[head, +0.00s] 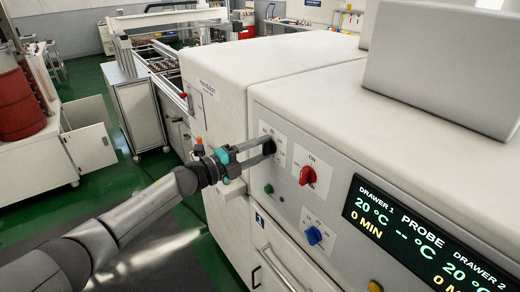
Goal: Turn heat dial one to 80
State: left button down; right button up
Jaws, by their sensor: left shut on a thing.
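The white machine's sloped control panel (345,165) fills the right half of the head view. My left gripper (262,150) reaches in from the left and is shut on a dark dial (270,146) on the panel's upper left label plate. The fingers hide most of this dial and part of its scale, so its setting cannot be read. A red dial (307,176) marked ON sits to its right, and a blue dial (313,235) lower down. The display (420,235) reads 20 °C and 0 MIN for drawer 1, and 20 °C for drawer 2. My right gripper is not in view.
A green button (268,188) is below the held dial, and a yellow knob (374,286) at the bottom edge. A grey box (440,75) stands on the machine top. A red drum (18,105) and a conveyor bench (135,100) are farther back. Green floor is open at left.

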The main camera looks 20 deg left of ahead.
pick_arm(q)
jog(key=shift+c, duration=1.4)
grip_release()
jog(key=b+v, duration=0.3)
jog(key=v, duration=1.2)
jog(key=shift+a, duration=0.1)
